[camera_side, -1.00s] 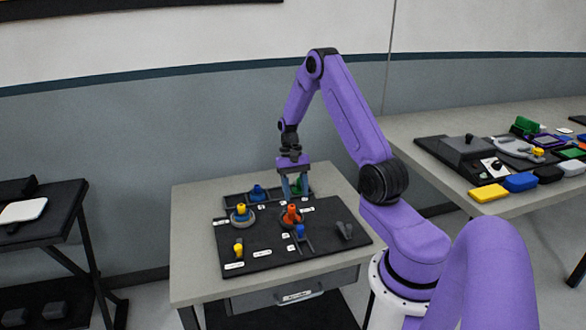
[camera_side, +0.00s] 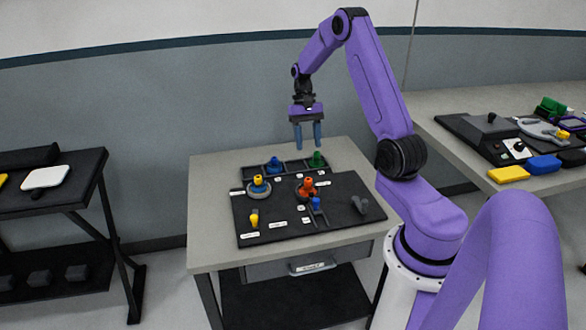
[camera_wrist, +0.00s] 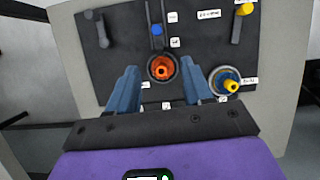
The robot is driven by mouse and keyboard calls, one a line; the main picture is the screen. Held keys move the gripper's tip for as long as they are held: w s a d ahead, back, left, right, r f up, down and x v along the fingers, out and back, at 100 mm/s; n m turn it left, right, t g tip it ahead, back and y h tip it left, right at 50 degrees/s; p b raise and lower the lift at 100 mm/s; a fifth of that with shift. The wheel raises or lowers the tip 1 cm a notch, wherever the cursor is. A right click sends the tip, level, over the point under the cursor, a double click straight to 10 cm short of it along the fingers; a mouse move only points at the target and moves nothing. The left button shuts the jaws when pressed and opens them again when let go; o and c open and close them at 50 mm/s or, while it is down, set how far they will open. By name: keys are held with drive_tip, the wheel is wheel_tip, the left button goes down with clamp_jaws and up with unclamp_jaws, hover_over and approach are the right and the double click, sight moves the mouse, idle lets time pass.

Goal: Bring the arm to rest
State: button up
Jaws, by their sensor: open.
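My gripper (camera_side: 307,134) is open and empty, raised in the air above the back of the work table, with its blue fingers pointing down. In the wrist view its two fingers (camera_wrist: 161,90) stand wide apart with nothing between them but the view of the board below. In the side view the green piece (camera_side: 316,160) and a blue piece (camera_side: 274,165) sit in the dark tray (camera_side: 296,168) below the gripper, apart from it. My purple arm is bent, with its elbow high.
A black board (camera_side: 280,230) holds an orange piece (camera_side: 307,187), a yellow-topped blue piece (camera_side: 258,184), a small yellow piece (camera_side: 254,218) and a small blue piece (camera_side: 315,203). A side bench (camera_side: 470,148) at right holds several coloured blocks. The air around my gripper is clear.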

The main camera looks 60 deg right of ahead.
drive_tip(key=s+a+r+n+t+h, duration=0.1)
drive_tip(key=s+a+r+n+h, duration=0.3)
drive_tip(key=a, duration=0.7)
drive_tip(key=w+a+r+n+y, duration=0.1)
drive_tip(key=a+r+n, duration=0.3)
drive_tip(key=a, duration=0.7)
drive_tip(key=s+a+n+t, duration=0.1)
drive_tip(key=s+a+n, duration=0.3)
drive_tip(key=s, duration=0.6)
drive_tip(key=s+a+n+t, duration=0.1)
drive_tip(key=s+a+n, duration=0.4)
drive_tip(key=s+n, duration=0.4)
drive_tip(key=shift+s+a+r, duration=0.15)
drive_tip(key=shift+s+r, duration=0.3)
drive_tip(key=shift+s, duration=0.5)
